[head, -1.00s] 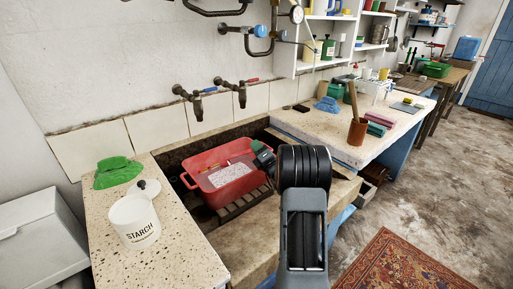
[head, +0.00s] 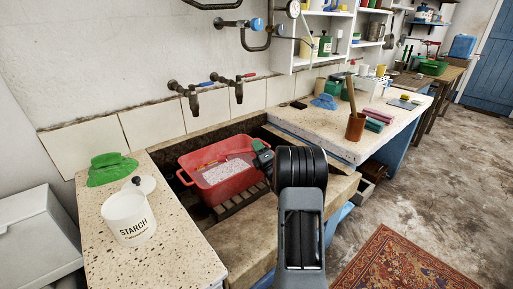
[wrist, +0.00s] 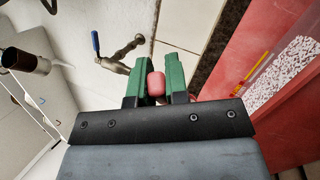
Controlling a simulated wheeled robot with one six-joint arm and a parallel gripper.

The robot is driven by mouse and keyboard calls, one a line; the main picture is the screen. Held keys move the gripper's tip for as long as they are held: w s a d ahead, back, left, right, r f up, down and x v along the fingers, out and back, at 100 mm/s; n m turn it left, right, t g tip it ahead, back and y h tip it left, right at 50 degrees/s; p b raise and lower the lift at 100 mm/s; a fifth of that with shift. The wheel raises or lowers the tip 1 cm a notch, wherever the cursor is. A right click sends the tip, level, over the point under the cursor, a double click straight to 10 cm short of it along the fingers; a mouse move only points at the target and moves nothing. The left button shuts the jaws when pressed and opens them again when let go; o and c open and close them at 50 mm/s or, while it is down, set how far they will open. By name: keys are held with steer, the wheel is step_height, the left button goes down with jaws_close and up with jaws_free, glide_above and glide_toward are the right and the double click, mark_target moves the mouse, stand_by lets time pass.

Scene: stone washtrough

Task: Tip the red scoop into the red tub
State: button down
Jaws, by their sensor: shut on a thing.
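The red tub (head: 243,182) sits in the stone trough, with a pale speckled patch and a thin yellow strip inside it. In the wrist view the tub (wrist: 283,112) fills the right side. My gripper (head: 261,151) is beside the tub's right end in the head view; I cannot tell its exact height over the rim. In the wrist view my gripper's green fingers (wrist: 158,70) are shut on a small rounded pinkish-red piece (wrist: 156,84), which looks like the end of the red scoop's handle. The rest of the scoop is hidden, so its tilt and contents cannot be told.
A white starch canister (head: 129,218) and a green cloth (head: 110,169) are on the left ledge. Two taps (head: 193,100) stick out from the wall above the trough. A patterned rug (head: 405,268) lies on the floor.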

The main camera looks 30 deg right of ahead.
stand_by(0.5)
steer(key=shift+d+f+m+h+b, duration=0.2)
steer(key=shift+f+m+h+b, duration=0.25)
steer(key=shift+f+b, duration=0.2)
steer(key=shift+s+f+m, duration=0.1)
steer(key=shift+f+m, duration=0.1)
steer(key=shift+m, duration=0.15)
steer(key=shift+d+r+t, duration=0.1)
steer(key=shift+t, duration=0.2)
